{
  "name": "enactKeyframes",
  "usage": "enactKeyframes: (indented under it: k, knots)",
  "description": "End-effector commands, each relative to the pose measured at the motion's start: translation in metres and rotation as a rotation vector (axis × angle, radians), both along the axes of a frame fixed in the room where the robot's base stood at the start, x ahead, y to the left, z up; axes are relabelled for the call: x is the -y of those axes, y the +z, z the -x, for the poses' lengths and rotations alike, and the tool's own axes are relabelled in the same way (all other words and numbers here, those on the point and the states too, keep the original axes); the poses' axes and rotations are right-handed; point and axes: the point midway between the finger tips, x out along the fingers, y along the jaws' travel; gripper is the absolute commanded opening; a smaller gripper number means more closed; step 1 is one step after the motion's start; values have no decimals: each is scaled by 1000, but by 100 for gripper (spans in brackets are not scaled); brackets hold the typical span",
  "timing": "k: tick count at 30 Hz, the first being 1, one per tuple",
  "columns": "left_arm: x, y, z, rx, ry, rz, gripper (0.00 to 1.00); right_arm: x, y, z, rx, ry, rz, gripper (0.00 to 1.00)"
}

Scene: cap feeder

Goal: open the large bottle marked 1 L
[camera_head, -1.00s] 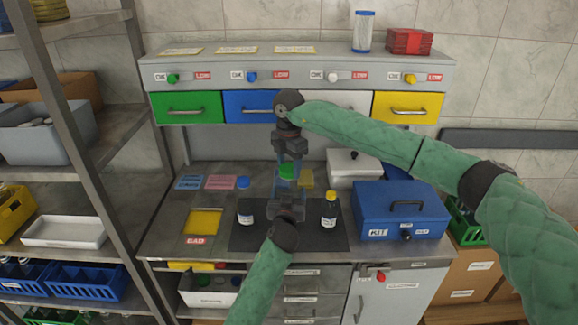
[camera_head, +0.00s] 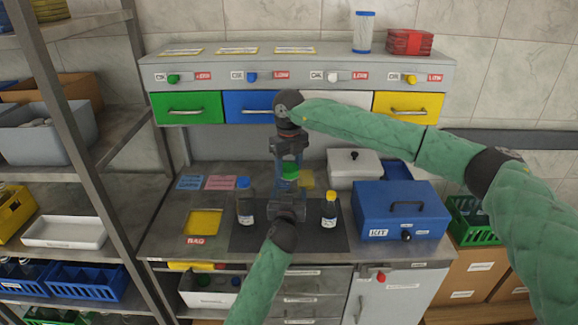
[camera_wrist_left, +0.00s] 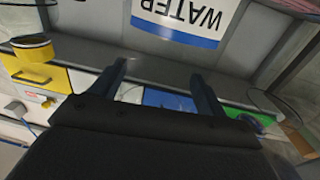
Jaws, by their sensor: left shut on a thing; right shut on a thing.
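A clear bottle (camera_head: 289,186) with a green cap (camera_head: 290,171) stands upright over the dark mat in the head view. My left gripper (camera_head: 287,203) is shut on its body from the front and hides much of it. In the left wrist view, the left fingers (camera_wrist_left: 158,88) reach forward, and a large white-and-blue label (camera_wrist_left: 187,20) reads WATER upside down. No 1 L mark is legible. My right gripper (camera_head: 289,160) points down from above and is shut on the green cap. Whether the cap is loose from the neck cannot be told.
A blue-capped bottle (camera_head: 245,207) stands left of my left gripper, and a small yellow-capped bottle (camera_head: 329,210) stands right. A blue KIT box (camera_head: 372,214) is farther right, with a white lidded box (camera_head: 344,172) behind it. Drawers (camera_head: 250,108) hang above the bench.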

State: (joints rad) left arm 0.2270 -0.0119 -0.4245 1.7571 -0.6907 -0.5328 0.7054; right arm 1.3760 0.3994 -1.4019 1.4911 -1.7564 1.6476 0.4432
Motion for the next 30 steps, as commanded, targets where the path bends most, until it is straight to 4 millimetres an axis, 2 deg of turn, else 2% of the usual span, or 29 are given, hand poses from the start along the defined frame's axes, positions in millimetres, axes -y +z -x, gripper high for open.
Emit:
enactKeyframes:
  k: [30]
  knots:
    - [0, -1, 1, -1, 0, 0, 11, 1, 2, -1, 2, 1476, 0, 25]
